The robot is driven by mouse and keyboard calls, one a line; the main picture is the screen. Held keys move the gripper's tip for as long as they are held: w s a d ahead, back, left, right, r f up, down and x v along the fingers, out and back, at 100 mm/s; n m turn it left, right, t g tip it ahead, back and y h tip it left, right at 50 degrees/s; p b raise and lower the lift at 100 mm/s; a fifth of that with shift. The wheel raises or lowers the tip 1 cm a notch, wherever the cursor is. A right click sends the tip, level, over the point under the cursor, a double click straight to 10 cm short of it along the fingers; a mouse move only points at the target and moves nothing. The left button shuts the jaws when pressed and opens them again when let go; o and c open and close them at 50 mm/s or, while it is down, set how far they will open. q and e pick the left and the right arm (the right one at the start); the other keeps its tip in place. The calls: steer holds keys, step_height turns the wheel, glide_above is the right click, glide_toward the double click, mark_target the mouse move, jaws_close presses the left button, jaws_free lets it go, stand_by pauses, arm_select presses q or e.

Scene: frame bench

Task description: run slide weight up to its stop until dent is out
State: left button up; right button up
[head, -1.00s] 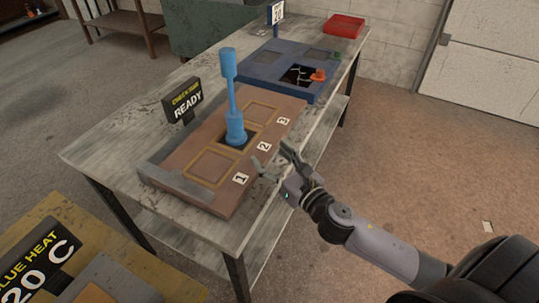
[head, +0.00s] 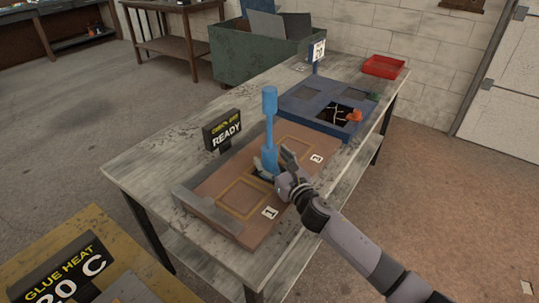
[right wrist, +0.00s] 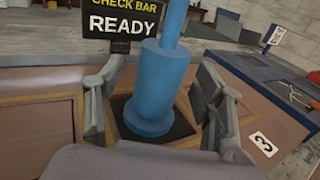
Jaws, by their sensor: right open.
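The blue slide tool stands upright on the brown panel (head: 222,178), over a dark square. Its rod and top knob (head: 269,100) rise above a thicker blue slide weight (right wrist: 160,85), which sits low near the flared foot. My right gripper (head: 276,165) is at the tool's lower part. In the right wrist view its open fingers (right wrist: 160,112) stand on either side of the blue weight, with gaps visible. The dent itself is hidden under the foot. My left gripper is not in view.
A black sign reading READY (head: 223,130) stands behind the panel. A blue panel (head: 300,100) with a cracked dark opening and an orange piece (head: 354,116) lies farther back, near a red tray (head: 384,67). A grey bar (head: 206,213) lies along the panel's left end.

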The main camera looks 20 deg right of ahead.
steer(key=shift+w+a, duration=0.2)
steer(key=shift+w, duration=0.8)
steer(key=shift+c, duration=0.5)
jaws_close()
